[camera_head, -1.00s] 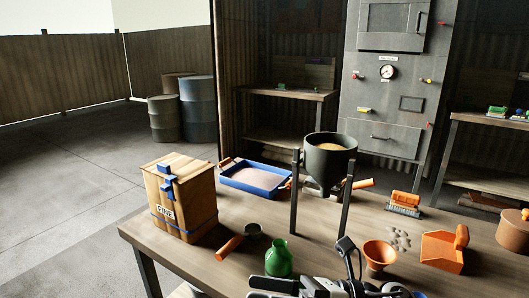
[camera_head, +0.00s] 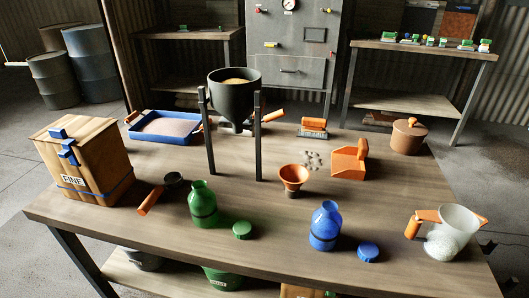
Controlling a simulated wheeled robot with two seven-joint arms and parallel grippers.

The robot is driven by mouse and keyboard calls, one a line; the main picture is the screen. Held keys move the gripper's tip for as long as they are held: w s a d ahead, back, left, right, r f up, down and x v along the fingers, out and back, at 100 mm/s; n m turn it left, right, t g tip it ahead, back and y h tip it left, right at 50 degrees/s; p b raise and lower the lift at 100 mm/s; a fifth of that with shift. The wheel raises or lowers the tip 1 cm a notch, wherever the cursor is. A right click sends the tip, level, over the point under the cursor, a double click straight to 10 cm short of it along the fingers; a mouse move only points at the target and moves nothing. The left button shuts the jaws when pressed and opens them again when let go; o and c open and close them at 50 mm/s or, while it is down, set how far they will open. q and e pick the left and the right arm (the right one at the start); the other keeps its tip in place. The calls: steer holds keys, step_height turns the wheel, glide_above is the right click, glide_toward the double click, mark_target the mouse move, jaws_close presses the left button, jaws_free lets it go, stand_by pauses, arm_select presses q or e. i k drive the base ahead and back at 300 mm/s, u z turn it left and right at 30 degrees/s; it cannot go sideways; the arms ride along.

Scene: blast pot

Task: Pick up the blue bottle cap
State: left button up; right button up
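The blue bottle cap (camera_head: 368,251) lies flat on the wooden table (camera_head: 270,225) near its front edge. It sits just right of the blue bottle (camera_head: 325,226), apart from it. The blue bottle stands upright with its mouth open. A green cap (camera_head: 242,229) lies to the left, beside an upright green bottle (camera_head: 202,204). Neither of my grippers shows in the head view now.
Behind are an orange funnel (camera_head: 293,178), an orange scoop (camera_head: 349,159) and a dark hopper (camera_head: 234,95) on posts. A wooden box (camera_head: 84,160) stands at the left. Bare tabletop surrounds the cap.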

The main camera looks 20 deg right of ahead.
mark_target(368, 250)
steer(key=z, duration=1.5)
